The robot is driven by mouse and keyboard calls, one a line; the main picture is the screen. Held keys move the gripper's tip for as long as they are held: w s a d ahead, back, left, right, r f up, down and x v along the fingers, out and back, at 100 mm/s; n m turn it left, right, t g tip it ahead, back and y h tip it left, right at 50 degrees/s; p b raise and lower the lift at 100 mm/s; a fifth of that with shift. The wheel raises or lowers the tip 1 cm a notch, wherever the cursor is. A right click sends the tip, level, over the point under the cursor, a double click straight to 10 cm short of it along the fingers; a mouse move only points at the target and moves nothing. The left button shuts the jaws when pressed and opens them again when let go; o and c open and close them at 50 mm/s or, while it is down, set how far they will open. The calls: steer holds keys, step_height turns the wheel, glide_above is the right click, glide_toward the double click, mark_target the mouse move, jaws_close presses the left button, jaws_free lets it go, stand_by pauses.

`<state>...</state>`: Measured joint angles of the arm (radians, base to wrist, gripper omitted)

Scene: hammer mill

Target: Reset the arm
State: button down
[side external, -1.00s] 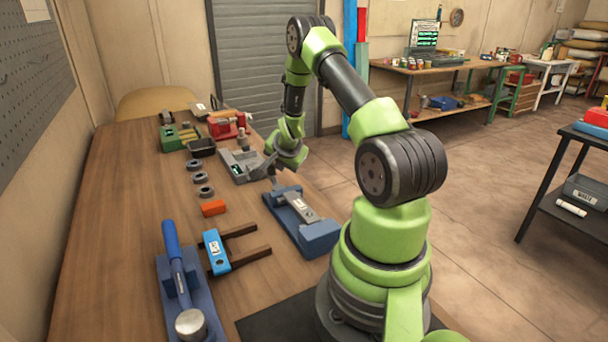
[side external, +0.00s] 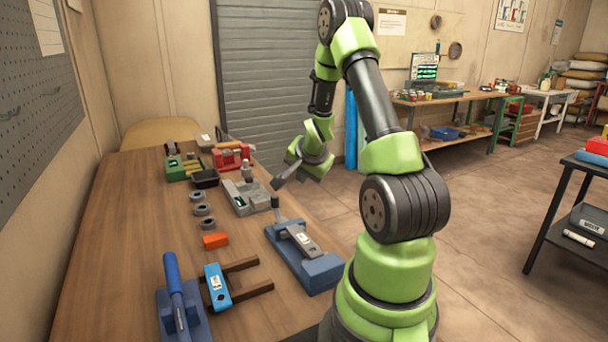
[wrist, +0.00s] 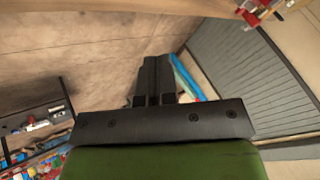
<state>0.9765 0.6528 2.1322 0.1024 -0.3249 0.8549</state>
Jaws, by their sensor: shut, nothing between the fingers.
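My gripper (side external: 281,181) hangs in the air beyond the right edge of the workbench, past the grey fixture (side external: 246,198) and the blue fixture with a grey plate (side external: 318,268). It is shut and empty. In the wrist view its fingers (wrist: 154,80) are together, with the floor and the shutter behind them.
On the wooden bench (side external: 120,235) are several dark rings (side external: 202,209), an orange block (side external: 215,240), a blue tool with two dark prongs (side external: 217,287), a black bin (side external: 205,179) and a red vise (side external: 232,156). A black cart (side external: 570,215) stands at right. Floor between is clear.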

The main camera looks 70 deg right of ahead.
stand_by(0.4)
steer(key=w+a+r+n+t+y, duration=0.1)
steer(key=w+a+r+n, duration=0.2)
steer(key=a+r, duration=0.35)
steer(key=w+a+r+n+t+y, duration=0.1)
steer(key=w+a+r+n, duration=0.1)
steer(key=a+r+n, duration=0.35)
steer(key=s+a+r+n+y, duration=0.2)
steer(key=s+a, duration=0.1)
steer(key=a, duration=0.4)
steer(key=s+a+r+n+y, duration=0.2)
steer(key=s+a+n, duration=0.1)
steer(key=a, duration=0.4)
steer(key=s+a+r+n+t+y, duration=0.1)
steer(key=s+a+r+n+y, duration=0.1)
steer(key=s+a, duration=0.3)
steer(key=shift+s+a+r+n, duration=0.2)
steer(key=shift+a+n, duration=0.25)
steer(key=shift+a, duration=0.75)
